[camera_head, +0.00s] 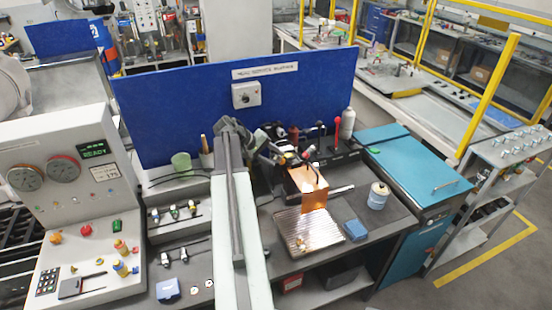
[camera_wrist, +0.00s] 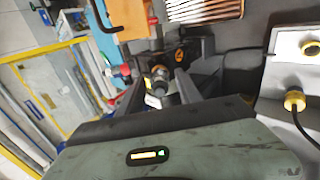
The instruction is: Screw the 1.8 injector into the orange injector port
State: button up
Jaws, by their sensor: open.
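My gripper (camera_wrist: 160,88) is open in the wrist view. A small dark and silver cylindrical part with a pale label, perhaps an injector (camera_wrist: 157,80), shows between its fingers; I cannot tell whether they touch it. An orange ring (camera_wrist: 180,57) shows just beyond it. In the head view my arm crosses the bench and its gripper end is hard to make out. Several injector-like parts (camera_head: 174,211) lie in a grey rack left of my arm, and others (camera_head: 183,255) lie on a lower step. No 1.8 marking is readable. I cannot tell which fitting is the orange port.
A grey console (camera_head: 70,160) with gauges and brass-and-orange fittings (camera_head: 119,246) stands at the left. A blue panel (camera_head: 170,100) backs the bench.

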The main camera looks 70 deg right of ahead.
dwell(0.6)
grip_shut()
jog(key=m, duration=0.9)
jog(key=shift+m, duration=0.3)
jog(key=m, duration=0.2)
jog(key=shift+m, duration=0.3)
